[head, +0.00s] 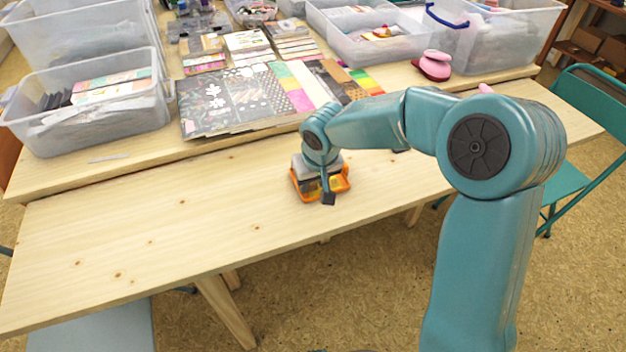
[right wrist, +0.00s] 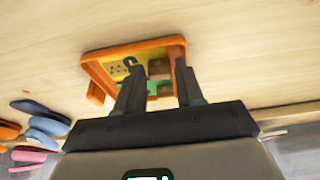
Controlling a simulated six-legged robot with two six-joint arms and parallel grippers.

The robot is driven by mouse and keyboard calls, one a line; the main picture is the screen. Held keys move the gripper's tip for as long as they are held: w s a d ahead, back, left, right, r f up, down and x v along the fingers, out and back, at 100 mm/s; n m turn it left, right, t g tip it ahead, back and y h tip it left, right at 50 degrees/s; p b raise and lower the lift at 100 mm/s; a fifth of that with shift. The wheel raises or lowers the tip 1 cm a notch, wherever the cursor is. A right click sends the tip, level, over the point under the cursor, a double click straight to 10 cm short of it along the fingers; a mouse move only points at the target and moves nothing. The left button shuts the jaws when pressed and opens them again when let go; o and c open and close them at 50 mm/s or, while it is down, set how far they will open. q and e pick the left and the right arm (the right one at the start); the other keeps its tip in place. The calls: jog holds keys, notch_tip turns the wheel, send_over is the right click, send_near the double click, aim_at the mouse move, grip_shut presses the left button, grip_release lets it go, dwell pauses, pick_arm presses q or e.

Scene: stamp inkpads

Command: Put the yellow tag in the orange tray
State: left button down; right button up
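The orange tray (head: 298,187) sits on the bare wooden table below my right gripper (head: 328,194). In the right wrist view, the tray's orange rim (right wrist: 132,50) shows beyond the fingertips. A yellow piece with dark marks (right wrist: 117,70), which looks like the yellow tag, lies inside the tray at its left. Brown and green pieces (right wrist: 160,70) lie beside it. My right gripper (right wrist: 158,78) is open, its two fingers apart over the tray with nothing seen between them. The fingers hide part of the tray. My left gripper is not in view.
Patterned paper sheets (head: 240,98) lie behind the tray. A clear bin (head: 95,120) stands at the left, and more bins (head: 380,50) at the back. A pink object (head: 433,65) is at the back right. The table's front left is clear.

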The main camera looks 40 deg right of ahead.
jog(key=shift+r, duration=0.3)
jog(key=p+v, duration=0.2)
jog(key=v, duration=0.9)
jog(key=shift+s+r, duration=0.25)
jog(key=shift+r, duration=0.05)
